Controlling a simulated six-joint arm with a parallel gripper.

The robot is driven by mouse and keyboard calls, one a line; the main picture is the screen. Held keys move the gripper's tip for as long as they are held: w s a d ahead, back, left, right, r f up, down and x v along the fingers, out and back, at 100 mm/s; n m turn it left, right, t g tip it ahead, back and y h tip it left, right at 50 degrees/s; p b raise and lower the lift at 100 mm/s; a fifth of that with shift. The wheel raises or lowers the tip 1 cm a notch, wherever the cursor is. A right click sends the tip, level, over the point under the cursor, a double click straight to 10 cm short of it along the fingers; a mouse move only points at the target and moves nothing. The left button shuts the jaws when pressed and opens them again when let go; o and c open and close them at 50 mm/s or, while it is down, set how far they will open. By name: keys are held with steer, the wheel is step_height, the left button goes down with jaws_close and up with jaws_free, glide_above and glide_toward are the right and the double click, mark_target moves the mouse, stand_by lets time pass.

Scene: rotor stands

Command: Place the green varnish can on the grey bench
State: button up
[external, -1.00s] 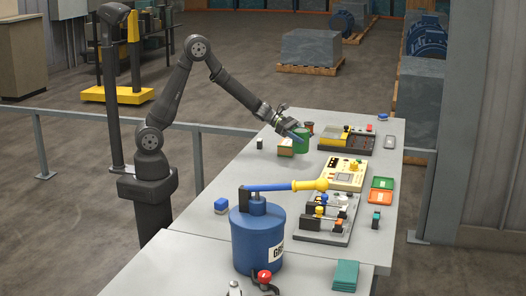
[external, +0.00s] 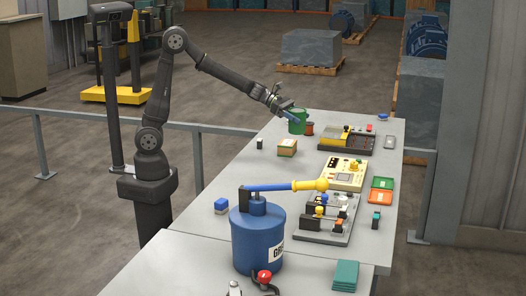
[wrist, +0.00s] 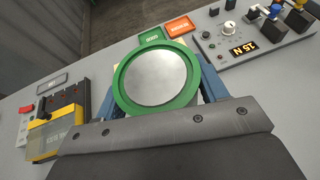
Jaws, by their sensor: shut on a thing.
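The green varnish can (external: 297,121) is held in my gripper (external: 289,112) over the far part of the grey bench (external: 239,187). In the wrist view the can (wrist: 160,78) shows its round silver lid and green rim, with the blue fingers on either side of it. My gripper is shut on the can. The can looks upright and seems raised above the bench, but its underside is hard to judge.
A small red-brown can (external: 309,129) stands close to the green can's right. A yellow-and-black tray (external: 347,138) is further right. A small box (external: 287,147) sits nearer. The bench left of the box is mostly clear. A big blue drum (external: 258,240) stands in front.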

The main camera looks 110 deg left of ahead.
step_height(320, 180, up, 6)
steer(key=shift+w+d+r, duration=0.1)
steer(key=shift+d+r, duration=0.05)
steer(key=shift+r, duration=0.1)
steer(key=w+d+m+g+h, duration=0.2)
steer(key=d+m+h, duration=0.15)
steer(key=d, duration=1.95)
steer(key=w+d+m+g+h, duration=0.2)
steer(key=d+m+h, duration=0.15)
steer(key=d, duration=2.05)
steer(key=s+d+m+g+h, duration=0.1)
steer(key=s+d, duration=0.3)
steer(key=d, duration=0.3)
steer(key=s+d+m+g+h, duration=0.1)
steer(key=s+d, duration=0.3)
steer(key=d, duration=0.4)
steer(key=s+d+m+g, duration=0.2)
steer(key=s+d, duration=0.2)
steer(key=d, duration=0.3)
steer(key=s+d+m+g+h, duration=0.2)
steer(key=s+d+m+g, duration=0.1)
steer(key=s+d, duration=1.4)
glide_above(174, 281)
steer(key=shift+f, duration=11.1)
